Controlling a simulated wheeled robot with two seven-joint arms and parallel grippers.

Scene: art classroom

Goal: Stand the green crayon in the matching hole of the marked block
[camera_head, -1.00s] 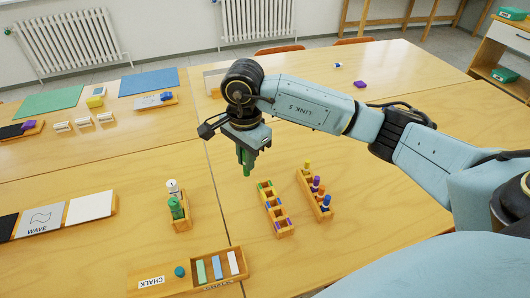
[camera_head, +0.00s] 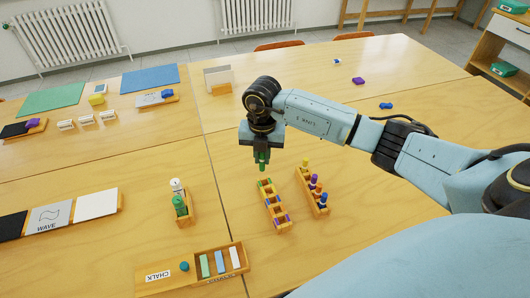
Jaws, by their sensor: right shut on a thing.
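My right gripper (camera_head: 262,152) is shut on the green crayon (camera_head: 263,167), which hangs roughly upright below it. The crayon's lower end shows just above the far end of the marked block in the picture; a gap seems to remain, but the height is hard to judge. The marked block (camera_head: 284,228) is a narrow wooden block with coloured bands, green at its far end and purple at its near end. No crayon is seen standing in it. My left gripper is not in view.
A second wooden block (camera_head: 324,212) with several crayons stands close to the right. A small wooden holder (camera_head: 189,218) with a green and a white item stands to the left. A chalk tray (camera_head: 208,282) lies nearer. The table right of the blocks is clear.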

